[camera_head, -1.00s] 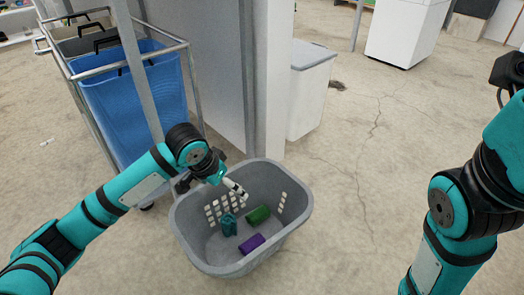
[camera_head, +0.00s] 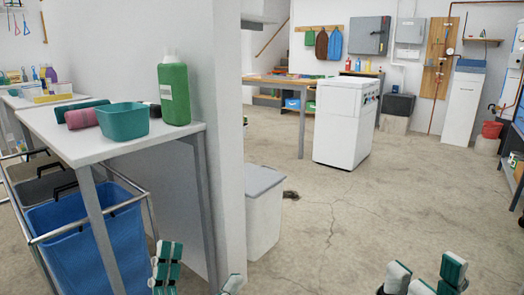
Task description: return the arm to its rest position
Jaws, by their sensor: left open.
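My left gripper (camera_head: 198,272) shows at the bottom edge, left of centre. Its teal and white fingertips point up and stand well apart, with nothing visible between them. My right gripper (camera_head: 425,268) shows at the bottom edge, right of centre. Its fingertips are also apart, and I see nothing between them. The rest of both arms is below the picture.
A white table (camera_head: 150,142) at the left holds a teal bin (camera_head: 122,121), a green bottle (camera_head: 174,92) and rolled cloths. A cart with a blue bin (camera_head: 88,238) stands beneath. A white bin (camera_head: 263,215) stands by the wall; the floor at centre right is clear.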

